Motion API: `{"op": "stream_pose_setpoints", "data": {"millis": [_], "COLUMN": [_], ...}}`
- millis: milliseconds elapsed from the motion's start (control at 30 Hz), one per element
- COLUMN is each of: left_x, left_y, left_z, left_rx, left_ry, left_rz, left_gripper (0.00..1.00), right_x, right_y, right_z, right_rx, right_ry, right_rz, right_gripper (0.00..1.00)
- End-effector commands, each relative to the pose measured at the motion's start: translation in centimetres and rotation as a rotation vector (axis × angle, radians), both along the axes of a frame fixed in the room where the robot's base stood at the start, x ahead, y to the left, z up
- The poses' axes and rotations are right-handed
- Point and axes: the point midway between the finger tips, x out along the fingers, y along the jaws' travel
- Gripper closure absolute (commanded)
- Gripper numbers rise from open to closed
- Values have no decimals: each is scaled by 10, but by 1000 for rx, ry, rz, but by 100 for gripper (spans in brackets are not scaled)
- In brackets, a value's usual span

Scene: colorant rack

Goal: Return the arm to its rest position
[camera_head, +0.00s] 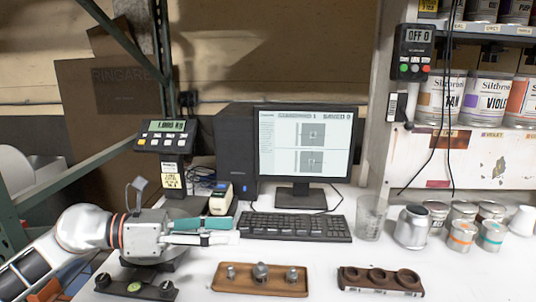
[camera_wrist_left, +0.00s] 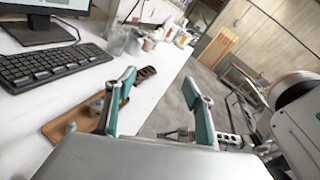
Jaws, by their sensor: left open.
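My left gripper (camera_head: 233,230) reaches in from the left in the head view, over the white table (camera_head: 330,240). Its two teal-padded fingers point right and stand apart, with nothing between them. It is in front of the keyboard's left end and above the wooden tray's back left side. In the left wrist view the same gripper (camera_wrist_left: 160,88) is open and empty, and the tray shows beyond and beside its left finger. My right gripper does not show in the head view.
A dark holed block (camera_head: 380,280), a clear beaker (camera_head: 371,216) and several cans (camera_head: 461,235) stand further right. Paint tins fill the upper shelves.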

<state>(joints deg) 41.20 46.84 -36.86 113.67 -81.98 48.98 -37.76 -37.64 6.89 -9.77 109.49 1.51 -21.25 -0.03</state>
Motion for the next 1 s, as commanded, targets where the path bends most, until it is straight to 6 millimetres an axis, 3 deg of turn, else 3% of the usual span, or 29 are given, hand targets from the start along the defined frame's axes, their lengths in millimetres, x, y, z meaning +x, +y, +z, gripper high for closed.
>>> {"op": "stream_pose_setpoints", "data": {"millis": [100, 200, 333, 467, 567, 733, 900, 1000], "left_x": [-6, -2, 12, 27, 34, 23, -22, -56], "left_y": [-19, -16, 10, 53, 93, 163, 216, 236], "left_z": [23, 41, 49, 33, 2, -83, -177, -220], "left_rx": [-269, -491, -765, -1013, -1181, -1410, -1539, -1571], "left_ry": [77, 164, 300, 462, 594, 825, 1024, 1110], "left_rz": [63, 148, 301, 494, 668, 1016, 1375, 1556], "left_gripper": [47, 47, 47, 47, 47, 47, 47, 47], "right_x": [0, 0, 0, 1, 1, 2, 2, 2], "right_y": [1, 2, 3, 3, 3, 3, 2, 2], "right_z": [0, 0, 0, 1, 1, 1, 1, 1], "right_rx": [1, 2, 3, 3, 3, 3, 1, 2], "right_ry": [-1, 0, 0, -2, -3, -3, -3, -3], "right_rz": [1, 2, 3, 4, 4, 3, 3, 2], "right_gripper": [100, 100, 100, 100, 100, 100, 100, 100]}}
